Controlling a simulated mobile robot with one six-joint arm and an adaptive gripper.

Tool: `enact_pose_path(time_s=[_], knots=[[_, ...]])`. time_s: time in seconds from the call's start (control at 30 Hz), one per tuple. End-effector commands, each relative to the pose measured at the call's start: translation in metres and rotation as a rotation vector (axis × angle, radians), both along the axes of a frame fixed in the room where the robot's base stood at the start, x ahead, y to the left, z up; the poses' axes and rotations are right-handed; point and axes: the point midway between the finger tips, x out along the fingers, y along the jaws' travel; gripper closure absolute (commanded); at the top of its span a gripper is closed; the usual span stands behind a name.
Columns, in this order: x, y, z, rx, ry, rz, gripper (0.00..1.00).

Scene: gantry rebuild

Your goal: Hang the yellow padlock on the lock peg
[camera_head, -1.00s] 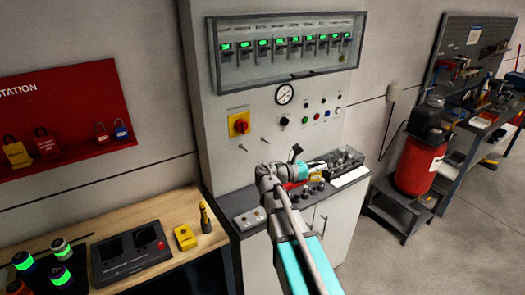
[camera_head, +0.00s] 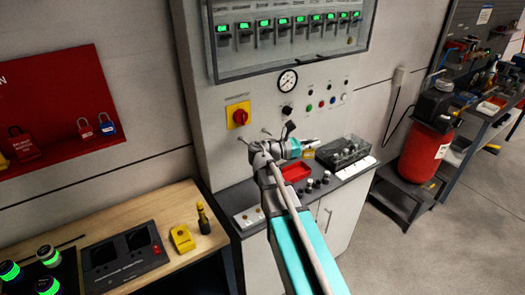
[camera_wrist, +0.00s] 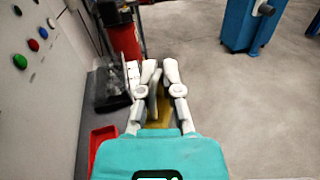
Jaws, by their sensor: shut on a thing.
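My gripper (camera_head: 311,144) is in front of the grey cabinet, above its counter, pointing right. In the wrist view the fingers (camera_wrist: 161,75) are shut on the yellow padlock (camera_wrist: 156,113), which is mostly hidden by the fingers and the teal gripper body. In the head view a small yellow part of the padlock (camera_head: 308,155) shows below the fingers. Two thin pegs stick out of the cabinet face: one peg (camera_head: 242,139) below the red-and-yellow switch, and another peg (camera_head: 266,131) to its right, close to my wrist. The padlock is right of both and apart from them.
A red tray (camera_head: 296,172), several knobs and a dark bin (camera_head: 343,151) are on the counter. The red station board (camera_head: 60,105) holds other padlocks. A yellow box (camera_head: 182,238) stands on the wooden bench. A red tank (camera_head: 421,153) stands at right.

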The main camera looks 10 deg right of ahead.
Motion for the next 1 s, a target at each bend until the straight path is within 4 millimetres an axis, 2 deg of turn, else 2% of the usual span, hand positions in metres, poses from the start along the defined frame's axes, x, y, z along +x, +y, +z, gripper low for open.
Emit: enact_pose_path(time_s=[0.27, 0.47, 0.67, 0.9, 1.0], knots=[[-0.001, -0.004, 0.000, -0.001, 0.000, -0.006, 1.00], [0.009, 0.009, -0.009, -0.001, 0.005, 0.040, 1.00], [0.034, 0.046, -0.031, -0.004, 0.020, 0.170, 1.00], [0.068, 0.110, -0.059, -0.011, 0.040, 0.373, 1.00], [0.077, 0.131, -0.067, -0.015, 0.048, 0.436, 1.00]])
